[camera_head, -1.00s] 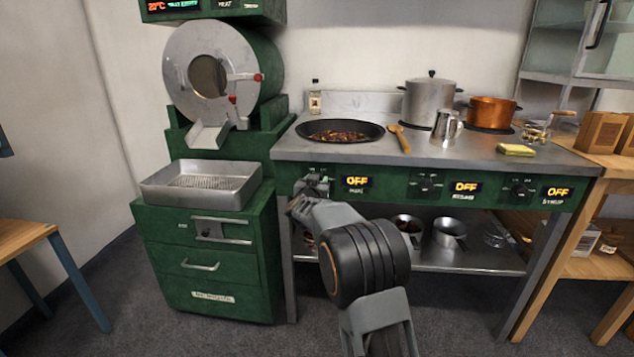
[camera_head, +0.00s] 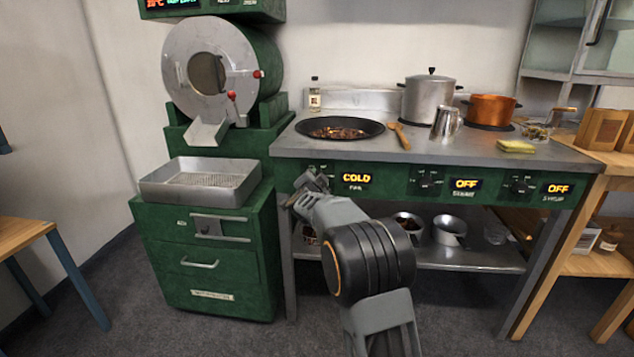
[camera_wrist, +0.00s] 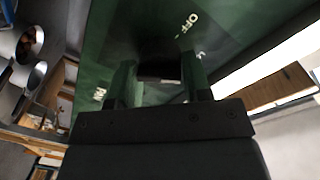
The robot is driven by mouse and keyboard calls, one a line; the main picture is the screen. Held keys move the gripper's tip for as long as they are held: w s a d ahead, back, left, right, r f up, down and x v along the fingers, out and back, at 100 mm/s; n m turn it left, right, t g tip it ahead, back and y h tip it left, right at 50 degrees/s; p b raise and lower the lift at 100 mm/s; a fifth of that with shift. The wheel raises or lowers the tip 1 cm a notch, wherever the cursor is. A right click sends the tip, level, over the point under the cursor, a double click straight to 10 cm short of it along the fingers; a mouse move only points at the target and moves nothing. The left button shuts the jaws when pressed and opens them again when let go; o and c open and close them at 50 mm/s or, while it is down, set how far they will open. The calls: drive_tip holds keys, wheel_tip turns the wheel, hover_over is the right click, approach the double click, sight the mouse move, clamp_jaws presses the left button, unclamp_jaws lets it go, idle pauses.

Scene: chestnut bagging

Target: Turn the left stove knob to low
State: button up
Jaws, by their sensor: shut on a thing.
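The stove (camera_head: 440,158) has a green front panel with three knobs, each with a lit display. The left display (camera_head: 357,178) reads COLD; the middle and right displays read OFF. My gripper (camera_head: 312,184) is at the left knob, which it mostly hides in the head view. In the wrist view, my gripper (camera_wrist: 160,85) has its two fingers on either side of the dark left knob (camera_wrist: 160,62), shut on it. The panel's OFF label shows beyond the knob and appears tilted in this view.
A black pan (camera_head: 340,129) of chestnuts sits on the stove above the left knob. The green roaster cabinet (camera_head: 205,255) stands close on the left.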

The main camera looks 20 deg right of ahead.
drive_tip(key=shift+a+r, duration=0.1)
idle(0.6)
drive_tip(key=o, duration=0.7)
drive_tip(key=shift+a, duration=0.1)
drive_tip(key=shift+o, duration=0.9)
drive_tip(key=f+p+v, duration=0.1)
drive_tip(key=p+v, duration=0.1)
drive_tip(key=v, duration=1.1)
drive_tip(key=shift+s+r+p, duration=0.35)
drive_tip(key=shift+s+r, duration=0.05)
drive_tip(key=shift+r, duration=0.1)
